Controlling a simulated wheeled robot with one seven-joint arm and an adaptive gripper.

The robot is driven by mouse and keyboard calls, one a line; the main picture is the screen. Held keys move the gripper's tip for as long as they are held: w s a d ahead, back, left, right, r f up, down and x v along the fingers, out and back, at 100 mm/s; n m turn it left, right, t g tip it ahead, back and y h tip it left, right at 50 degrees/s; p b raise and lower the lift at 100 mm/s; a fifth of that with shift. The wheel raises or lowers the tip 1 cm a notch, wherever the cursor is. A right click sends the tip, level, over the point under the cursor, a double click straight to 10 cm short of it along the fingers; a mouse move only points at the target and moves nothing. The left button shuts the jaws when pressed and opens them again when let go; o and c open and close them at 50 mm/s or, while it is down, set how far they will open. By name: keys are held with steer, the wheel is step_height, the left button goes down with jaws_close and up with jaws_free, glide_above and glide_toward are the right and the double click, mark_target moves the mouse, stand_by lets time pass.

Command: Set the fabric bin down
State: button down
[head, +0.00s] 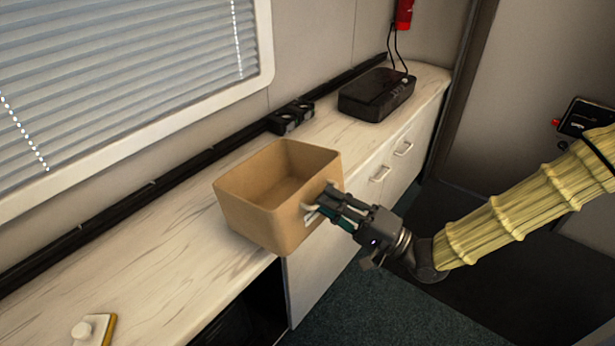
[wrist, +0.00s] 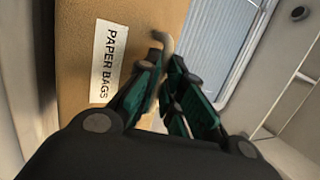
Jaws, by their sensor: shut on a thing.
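The tan fabric bin (head: 262,212) is upright and open at the top, and it looks empty. It is at the front edge of the pale wooden counter, partly over the edge. I cannot tell whether its base touches the counter. My gripper (head: 322,205) is at the bin's right side, shut on its handle. In the wrist view the bin (wrist: 75,60) shows a white label reading "PAPER BAGS" (wrist: 109,60). The curved handle (wrist: 163,42) runs down between the fingers of my gripper (wrist: 165,85). The bin's underside is hidden.
The counter (head: 150,262) has clear room left of the bin. A white and yellow object with a knob (head: 92,330) lies at the near left. A black box (head: 377,94) and a small black holder (head: 291,117) stand farther back. Drawers (head: 390,163) are below.

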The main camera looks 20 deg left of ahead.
mark_target(318, 170)
steer(key=w+a, duration=0.2)
steer(key=w, duration=0.1)
steer(key=w+a, duration=0.2)
steer(key=w, duration=0.2)
steer(key=w+a+f, duration=0.1)
steer(key=w, duration=0.2)
steer(key=shift+w+a, duration=0.2)
steer(key=shift+a, duration=0.2)
step_height(318, 170, down, 4)
steer(key=shift+r, duration=0.2)
steer(key=c, duration=1.5)
jaws_free()
steer(key=shift+c, duration=0.2)
steer(key=shift+d, duration=0.1)
steer(key=v, duration=1.2)
